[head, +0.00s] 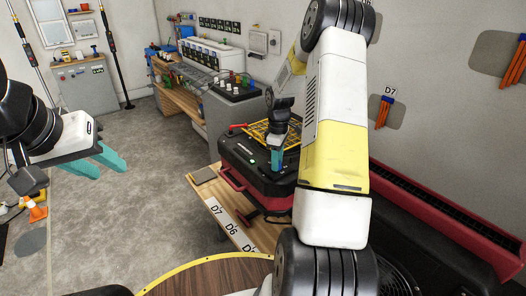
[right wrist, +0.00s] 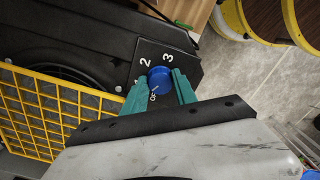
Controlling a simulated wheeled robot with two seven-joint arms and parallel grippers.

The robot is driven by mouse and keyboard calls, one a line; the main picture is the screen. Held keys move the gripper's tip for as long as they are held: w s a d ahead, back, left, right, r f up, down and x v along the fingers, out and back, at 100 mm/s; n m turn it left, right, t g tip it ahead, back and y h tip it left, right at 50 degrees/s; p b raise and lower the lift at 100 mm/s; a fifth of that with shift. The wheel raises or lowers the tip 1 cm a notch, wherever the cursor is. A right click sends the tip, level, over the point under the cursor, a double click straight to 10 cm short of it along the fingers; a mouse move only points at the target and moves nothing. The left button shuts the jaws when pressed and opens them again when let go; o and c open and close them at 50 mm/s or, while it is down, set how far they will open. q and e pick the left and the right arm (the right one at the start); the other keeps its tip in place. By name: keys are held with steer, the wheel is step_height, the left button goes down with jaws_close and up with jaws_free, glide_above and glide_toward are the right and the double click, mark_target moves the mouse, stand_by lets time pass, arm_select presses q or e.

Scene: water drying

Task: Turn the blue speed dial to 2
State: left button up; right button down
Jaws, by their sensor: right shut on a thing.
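The blue speed dial (right wrist: 160,78) sits on a black corner panel of the dryer, with white marks 2 and 3 around it and an OFF mark on its near side. A mark to its left is hard to read. My right gripper (right wrist: 160,86) has its teal fingers on either side of the dial, shut on it. Where the dial's pointer stands is hard to tell. In the head view my right gripper (head: 280,160) is at the black and red dryer (head: 258,178); the dial is hidden there. My left gripper (head: 102,164) is open and empty, over the floor.
A yellow grille (right wrist: 50,112) covers the dryer's fan beside the dial. The dryer stands on a wooden table (head: 215,197) with D6 and D7 labels. A workbench (head: 180,92) stands behind. The grey floor (head: 140,225) at left is mostly clear.

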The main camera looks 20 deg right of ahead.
steer(key=m, duration=0.4)
steer(key=shift+m, duration=0.3)
steer(key=m, duration=0.4)
steer(key=shift+a+m, duration=0.1)
steer(key=shift+m, duration=0.2)
steer(key=m, duration=0.4)
steer(key=shift+m, duration=2)
steer(key=c, duration=1)
jaws_free()
steer(key=shift+a, duration=0.1)
steer(key=shift+r, duration=0.1)
